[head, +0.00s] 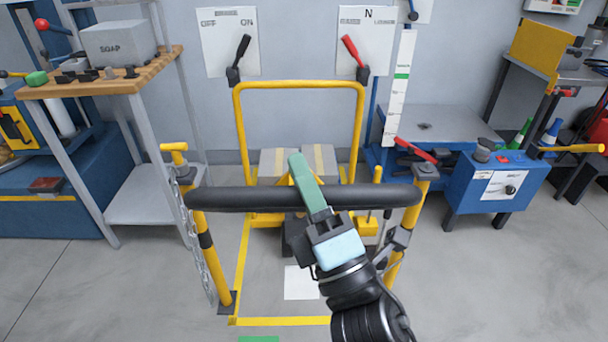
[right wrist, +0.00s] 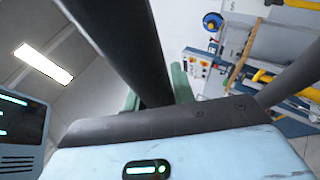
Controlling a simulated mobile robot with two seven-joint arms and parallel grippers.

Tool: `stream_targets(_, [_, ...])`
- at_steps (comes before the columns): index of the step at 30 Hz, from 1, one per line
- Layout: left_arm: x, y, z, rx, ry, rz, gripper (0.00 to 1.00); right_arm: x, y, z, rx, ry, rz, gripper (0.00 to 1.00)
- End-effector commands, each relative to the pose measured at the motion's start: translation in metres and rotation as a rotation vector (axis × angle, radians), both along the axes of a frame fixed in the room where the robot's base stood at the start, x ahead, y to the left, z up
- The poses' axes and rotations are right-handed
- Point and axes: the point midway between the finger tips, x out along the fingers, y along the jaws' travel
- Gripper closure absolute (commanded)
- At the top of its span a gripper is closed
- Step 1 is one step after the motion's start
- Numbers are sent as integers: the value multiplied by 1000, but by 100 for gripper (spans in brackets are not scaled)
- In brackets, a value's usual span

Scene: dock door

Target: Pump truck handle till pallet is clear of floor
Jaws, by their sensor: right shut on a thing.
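The truck handle (head: 250,197) is a thick black bar lying level across the middle of the head view. My right gripper (head: 305,180), with green fingers, is shut on it near its middle. In the right wrist view the dark bar (right wrist: 125,45) runs between the green fingers (right wrist: 180,85). Beyond the bar, grey boxes with tan stripes (head: 318,158) stand inside a yellow frame. The pallet under them is mostly hidden by the bar and my gripper, so its gap to the floor cannot be seen. My left gripper is not in view.
Yellow posts stand near both bar ends, the left one (head: 205,240) with a chain. A yellow hoop (head: 300,84) rises behind. A wooden-topped bench (head: 135,84) is left, a blue machine (head: 475,190) right. A white sheet (head: 300,283) lies on the floor inside yellow lines.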

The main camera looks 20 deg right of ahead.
Motion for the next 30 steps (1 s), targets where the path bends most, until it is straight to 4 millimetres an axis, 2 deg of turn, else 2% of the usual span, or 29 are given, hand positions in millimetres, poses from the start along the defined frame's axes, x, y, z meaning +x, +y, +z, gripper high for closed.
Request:
stream_targets(1, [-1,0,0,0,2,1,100,-4,2,6,3,-17,9,100])
stream_targets(7, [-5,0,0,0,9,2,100,-4,2,7,3,-17,9,100])
stream_targets(8, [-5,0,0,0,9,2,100,-4,2,7,4,-17,10,71])
stream_targets(12, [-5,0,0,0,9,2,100,-3,2,5,3,-14,8,53])
stream_targets(23, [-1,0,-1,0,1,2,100,-5,0,-1,3,-5,5,53])
stream_targets(30, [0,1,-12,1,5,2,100,-28,-5,-21,5,-1,3,53])
